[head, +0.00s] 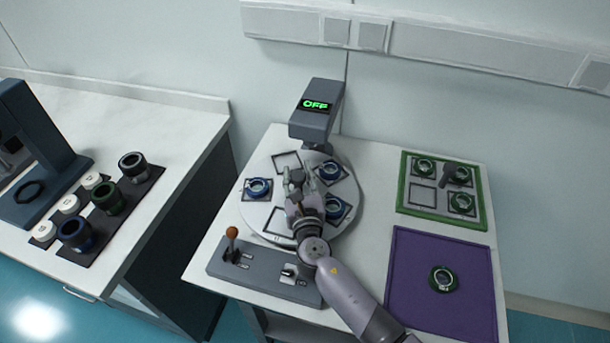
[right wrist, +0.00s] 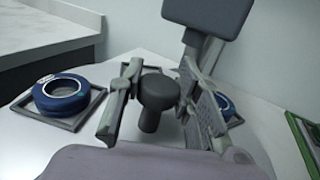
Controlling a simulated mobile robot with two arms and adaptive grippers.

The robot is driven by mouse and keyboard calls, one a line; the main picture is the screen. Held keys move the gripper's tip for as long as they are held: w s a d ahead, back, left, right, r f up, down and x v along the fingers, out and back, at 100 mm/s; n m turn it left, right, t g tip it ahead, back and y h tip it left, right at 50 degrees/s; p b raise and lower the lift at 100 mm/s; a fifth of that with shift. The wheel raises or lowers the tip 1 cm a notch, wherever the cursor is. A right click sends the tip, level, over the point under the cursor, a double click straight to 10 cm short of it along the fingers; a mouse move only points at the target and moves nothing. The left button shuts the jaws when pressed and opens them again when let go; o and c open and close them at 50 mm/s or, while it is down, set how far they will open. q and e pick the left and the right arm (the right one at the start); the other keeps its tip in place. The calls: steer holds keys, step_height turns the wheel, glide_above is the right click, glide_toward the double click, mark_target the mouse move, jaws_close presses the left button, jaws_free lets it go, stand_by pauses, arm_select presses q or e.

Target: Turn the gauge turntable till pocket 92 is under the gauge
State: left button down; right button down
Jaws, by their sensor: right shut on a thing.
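The round gauge turntable (head: 262,211) is pale and carries several square pockets. Blue rings sit in the left pocket (head: 257,188), the back right pocket (head: 328,171) and the front right pocket (head: 335,209). The back left pocket (head: 287,162) and front left pocket (head: 277,223) look empty. Pocket numbers are not readable. My right gripper (head: 298,178) is over the turntable's middle, shut on a dark knob (right wrist: 157,92). My left gripper is out of view.
A grey control panel (head: 240,263) with an orange-knobbed lever and a switch lies in front. At right are a green-framed tray (head: 422,196) and a purple mat (head: 411,285) with one ring. A left bench (head: 180,125) holds lenses.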

mark_target(298, 181)
steer(key=shift+h, duration=0.3)
stand_by(0.4)
steer(key=c, duration=1.2)
jaws_free()
steer(key=shift+s+d, duration=0.15)
steer(key=shift+s, duration=1.1)
steer(key=shift+s+d, duration=0.2)
steer(key=shift+s, duration=1)
steer(key=shift+s+d, duration=0.15)
steer(key=shift+s, duration=1.1)
